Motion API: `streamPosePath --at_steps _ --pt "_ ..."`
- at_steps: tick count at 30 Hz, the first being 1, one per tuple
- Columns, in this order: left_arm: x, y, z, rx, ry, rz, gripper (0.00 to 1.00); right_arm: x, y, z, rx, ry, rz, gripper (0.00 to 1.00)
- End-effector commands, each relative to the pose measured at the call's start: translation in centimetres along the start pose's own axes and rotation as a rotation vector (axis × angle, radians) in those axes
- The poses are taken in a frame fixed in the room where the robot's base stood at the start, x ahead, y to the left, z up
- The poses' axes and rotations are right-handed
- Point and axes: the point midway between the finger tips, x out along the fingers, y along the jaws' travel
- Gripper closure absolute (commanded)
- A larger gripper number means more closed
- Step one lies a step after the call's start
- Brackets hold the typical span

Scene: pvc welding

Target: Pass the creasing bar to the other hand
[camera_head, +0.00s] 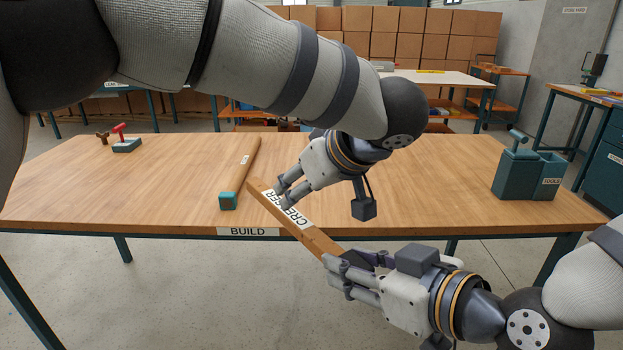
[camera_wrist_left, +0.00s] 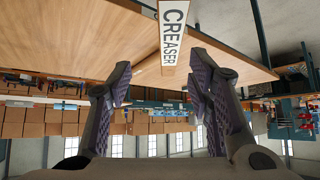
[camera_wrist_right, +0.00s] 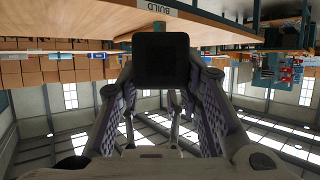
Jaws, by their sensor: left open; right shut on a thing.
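The creasing bar (camera_head: 265,196) is a wooden bar with a white "CREASER" label. It slants in front of the table's front edge, lower end to the right. My right gripper (camera_head: 335,272) is shut on that lower end. In the right wrist view a dark square block (camera_wrist_right: 160,60) sits between the fingers. My left gripper (camera_head: 283,192) is open at the bar's labelled upper part. In the left wrist view the bar (camera_wrist_left: 170,66) shows ahead, between the open fingers (camera_wrist_left: 160,80); I cannot tell whether they touch it.
The wooden table (camera_head: 420,190) carries another wooden bar with a teal end (camera_head: 228,201), close behind the creasing bar. A teal tool holder (camera_head: 517,175) stands at the right. A small block with a red handle (camera_head: 126,144) is at the back left. The table's middle right is clear.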

Motion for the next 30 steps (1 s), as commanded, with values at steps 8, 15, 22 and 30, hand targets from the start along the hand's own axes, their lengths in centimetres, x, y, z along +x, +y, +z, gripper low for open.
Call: streamPosePath --at_steps 8,15,22,30 --pt "6.5 0.0 0.1 -0.002 -0.001 -0.001 0.53 0.0 0.0 -0.1 -0.001 0.002 0.0 1.0" --pt "8.7 0.0 -0.1 -0.001 0.002 0.0 0.53 0.0 0.0 -0.1 -0.001 0.002 0.0 1.0" --pt "8.8 0.0 -0.1 -0.001 0.002 0.0 0.53 0.0 0.0 -0.1 -0.001 0.003 0.001 1.0" --pt "8.7 0.0 -0.1 -0.001 0.002 0.003 1.0 0.0 -0.1 -0.1 -0.004 0.002 -0.004 1.0"
